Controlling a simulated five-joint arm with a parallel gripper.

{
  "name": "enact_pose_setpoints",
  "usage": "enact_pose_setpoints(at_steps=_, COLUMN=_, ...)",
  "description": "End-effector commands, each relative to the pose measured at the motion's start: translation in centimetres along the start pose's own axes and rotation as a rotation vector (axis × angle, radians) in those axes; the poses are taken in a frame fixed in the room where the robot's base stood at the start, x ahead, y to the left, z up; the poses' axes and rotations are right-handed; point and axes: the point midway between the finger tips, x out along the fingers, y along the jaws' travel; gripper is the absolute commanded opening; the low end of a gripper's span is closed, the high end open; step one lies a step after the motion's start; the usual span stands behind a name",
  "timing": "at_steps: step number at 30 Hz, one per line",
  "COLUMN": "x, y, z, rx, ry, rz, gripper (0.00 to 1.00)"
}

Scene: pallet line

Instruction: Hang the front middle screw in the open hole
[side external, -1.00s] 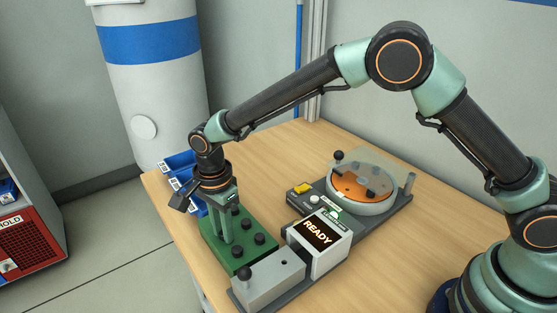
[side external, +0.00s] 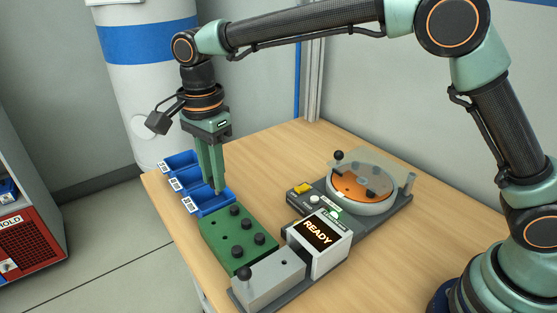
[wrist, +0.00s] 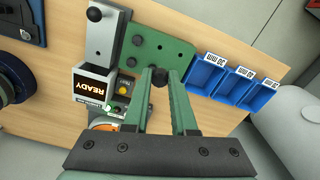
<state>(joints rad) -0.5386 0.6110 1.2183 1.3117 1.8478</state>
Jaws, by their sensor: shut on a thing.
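The green block (side external: 222,237) holds several black-headed screws (side external: 259,239), with a small open hole (side external: 213,223) in its top. My gripper (side external: 219,190) hangs above and behind the block, fingers pointing down, near the front blue bin. In the wrist view, a dark round screw head (wrist: 160,77) shows between the fingertips, and my gripper is shut on it. The held screw's shank is hidden. More screws (wrist: 136,40) stand in the block in that view. I cannot tell which row the held screw came from.
Blue labelled bins (side external: 214,205) stand behind the block. A grey block with a black knob (side external: 262,284) and a box reading READY (side external: 319,240) stand in front and right. An orange disc under a clear cover (side external: 362,183) lies farther right. Bare table (side external: 275,160) lies behind.

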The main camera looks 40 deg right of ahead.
Motion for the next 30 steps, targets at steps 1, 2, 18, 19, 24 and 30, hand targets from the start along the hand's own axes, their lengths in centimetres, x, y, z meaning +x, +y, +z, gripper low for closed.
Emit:
enact_pose_setpoints(at_steps=1, x=-1.2, y=-0.1, z=0.0, rx=0.000, ry=-0.001, rz=-0.005, gripper=0.00)
enact_pose_setpoints(at_steps=2, x=-1.8, y=-0.1, z=0.0, rx=0.000, ry=-0.001, rz=-0.004, gripper=0.00)
enact_pose_setpoints(at_steps=18, x=-7.0, y=0.7, z=-7.3, rx=0.012, ry=0.000, rz=-0.001, gripper=0.00)
enact_pose_setpoints(at_steps=19, x=-7.2, y=1.0, z=-8.7, rx=0.013, ry=0.000, rz=-0.002, gripper=0.00)
enact_pose_setpoints(at_steps=24, x=-8.2, y=3.7, z=-16.6, rx=0.013, ry=0.000, rz=-0.002, gripper=0.00)
enact_pose_setpoints(at_steps=30, x=-8.8, y=8.4, z=-24.3, rx=0.012, ry=0.001, rz=-0.002, gripper=0.00)
